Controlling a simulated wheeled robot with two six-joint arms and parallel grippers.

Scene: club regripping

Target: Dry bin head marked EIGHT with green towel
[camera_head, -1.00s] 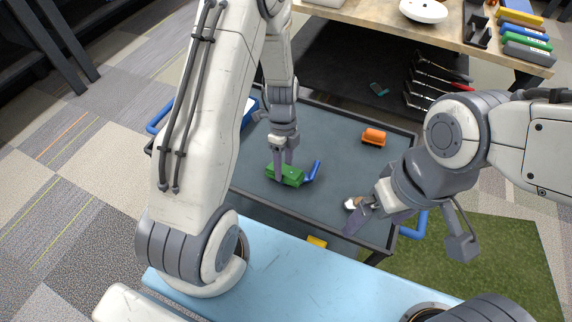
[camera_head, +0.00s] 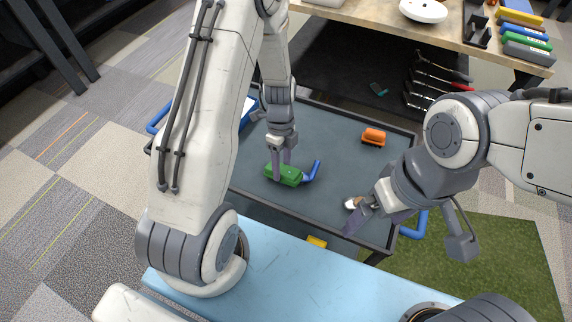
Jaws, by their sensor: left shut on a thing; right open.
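A green block-like thing (camera_head: 289,177), perhaps the folded green towel, is on the dark tray surface (camera_head: 330,180). My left gripper (camera_head: 281,172) points down and is shut on it. A blue bar-like piece (camera_head: 312,172) sits at its right end; I cannot tell whether the two are joined. My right gripper (camera_head: 408,228) is open, its fingers spread wide near the tray's right front corner. A small white and brown thing (camera_head: 350,203) shows beside its left finger, partly hidden. I cannot tell whether it is a club head. No EIGHT marking is readable.
An orange block (camera_head: 373,137) lies at the tray's back right. A wooden table (camera_head: 380,18) behind holds a white bowl (camera_head: 423,10) and several coloured blocks (camera_head: 525,32). The tray's middle right is clear.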

